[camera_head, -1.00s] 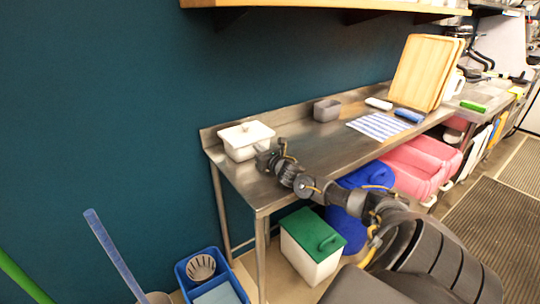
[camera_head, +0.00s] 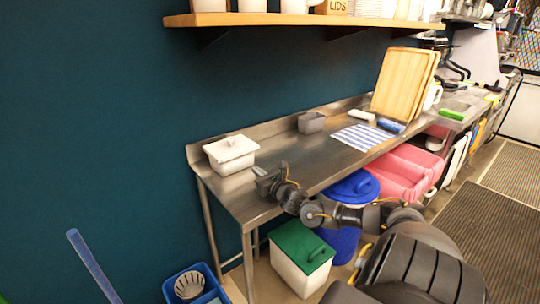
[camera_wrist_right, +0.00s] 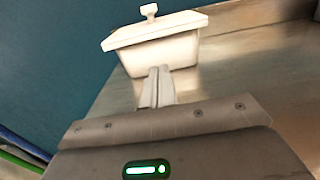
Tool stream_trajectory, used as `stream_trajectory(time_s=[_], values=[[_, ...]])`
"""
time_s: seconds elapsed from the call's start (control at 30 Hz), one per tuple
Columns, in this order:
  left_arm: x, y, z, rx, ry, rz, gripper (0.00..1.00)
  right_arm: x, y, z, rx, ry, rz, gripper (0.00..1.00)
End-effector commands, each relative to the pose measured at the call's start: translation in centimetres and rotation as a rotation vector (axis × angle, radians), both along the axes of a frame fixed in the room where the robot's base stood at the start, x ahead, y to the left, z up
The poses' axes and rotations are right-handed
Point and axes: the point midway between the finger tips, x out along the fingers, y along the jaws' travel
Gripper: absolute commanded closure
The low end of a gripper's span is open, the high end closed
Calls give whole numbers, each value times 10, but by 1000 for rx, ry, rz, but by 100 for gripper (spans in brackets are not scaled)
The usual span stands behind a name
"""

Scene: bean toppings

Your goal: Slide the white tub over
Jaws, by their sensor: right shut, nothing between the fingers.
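The white tub (camera_head: 231,158) with its knobbed lid stands upright near the left end of the steel table, by the back wall. It also shows in the right wrist view (camera_wrist_right: 158,52), straight ahead of the fingers. My right gripper (camera_head: 258,173) is over the table, in front of the tub and to its right. Its fingers (camera_wrist_right: 159,82) are shut together and empty, pointing at the tub's near side. A gap shows between gripper and tub in the head view. My left gripper is not in view.
The steel table (camera_head: 275,153) is bare between the tub and a grey container (camera_head: 311,123). A striped cloth (camera_head: 362,137) and cutting boards (camera_head: 404,82) are farther right. A shelf (camera_head: 300,19) hangs above. A green-lidded bin (camera_head: 301,262) stands below the front edge.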

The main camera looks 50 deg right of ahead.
Motion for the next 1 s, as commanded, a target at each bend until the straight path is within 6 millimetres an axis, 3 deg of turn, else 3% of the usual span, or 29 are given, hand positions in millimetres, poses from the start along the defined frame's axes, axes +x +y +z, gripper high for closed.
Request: stream_trajectory(time_s=[0.1, 0.33, 1.0], values=[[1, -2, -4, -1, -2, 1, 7, -22, 4, -2, -1, 3, 1, 100], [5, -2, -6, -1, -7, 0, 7, -44, 10, -1, -1, 1, 0, 100], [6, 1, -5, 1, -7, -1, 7, -50, 11, 0, 0, -1, -1, 100]])
